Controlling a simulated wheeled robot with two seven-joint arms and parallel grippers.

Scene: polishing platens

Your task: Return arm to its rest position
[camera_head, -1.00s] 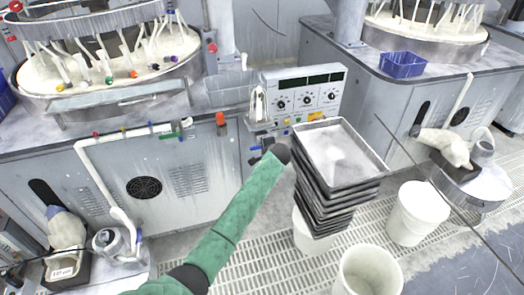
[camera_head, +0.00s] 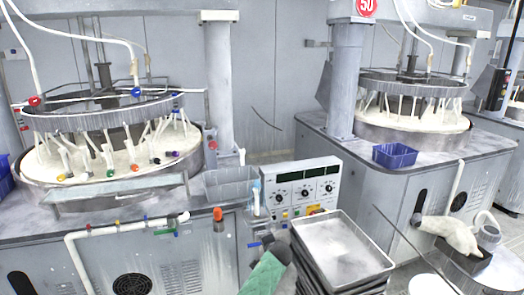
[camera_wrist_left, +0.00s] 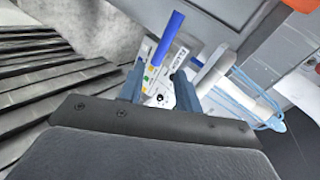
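My left arm, in a green sleeve (camera_head: 265,276), enters the head view at the bottom centre, in front of the control panel (camera_head: 300,192). Its dark wrist end is beside the stack of grey trays (camera_head: 342,250); its fingers cannot be made out there. In the left wrist view my left gripper (camera_wrist_left: 162,92) has its two fingers apart, with the white panel showing between them and nothing visibly held. A blue bar (camera_wrist_left: 165,38) shows just beyond the fingertips; I cannot tell whether it touches them. My right gripper is not in view.
The tray stack also shows close on the left of the wrist view (camera_wrist_left: 45,75). A polishing machine with a round platen (camera_head: 110,150) stands at the left, another (camera_head: 410,122) at the back right. A blue basket (camera_head: 395,155) sits on the right bench.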

